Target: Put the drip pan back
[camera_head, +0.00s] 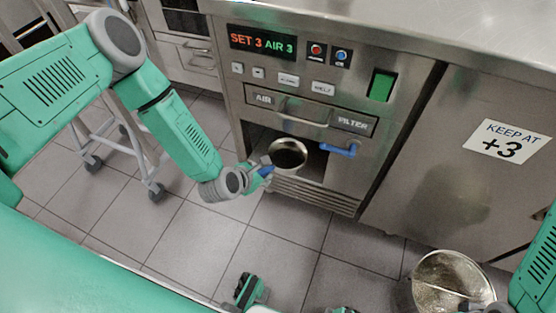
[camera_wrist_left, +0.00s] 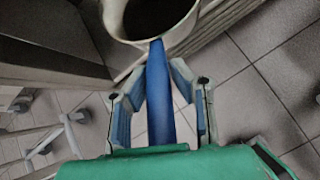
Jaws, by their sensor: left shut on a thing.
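The drip pan is a small round metal pan (camera_head: 288,153) with a dark inside and a blue handle. It is at the mouth of a dark open bay (camera_head: 312,160) in the steel cabinet, below the drawer front marked AIR and FILTER. My left gripper (camera_head: 262,170) is shut on the blue handle. In the left wrist view the handle (camera_wrist_left: 160,95) runs between the fingers and the pan's pale rim (camera_wrist_left: 128,40) is at the top. I cannot tell how far the pan is inside the bay. My right arm (camera_head: 540,265) enters at the lower right; its fingers are not clear.
A blue lever (camera_head: 338,150) sticks out at the bay's right side. A vent grille (camera_head: 310,194) lies below the bay. A round metal pot (camera_head: 445,283) stands at the lower right. A wheeled cart (camera_head: 120,150) is at the left. Tiled floor (camera_head: 195,235) in front is mostly clear.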

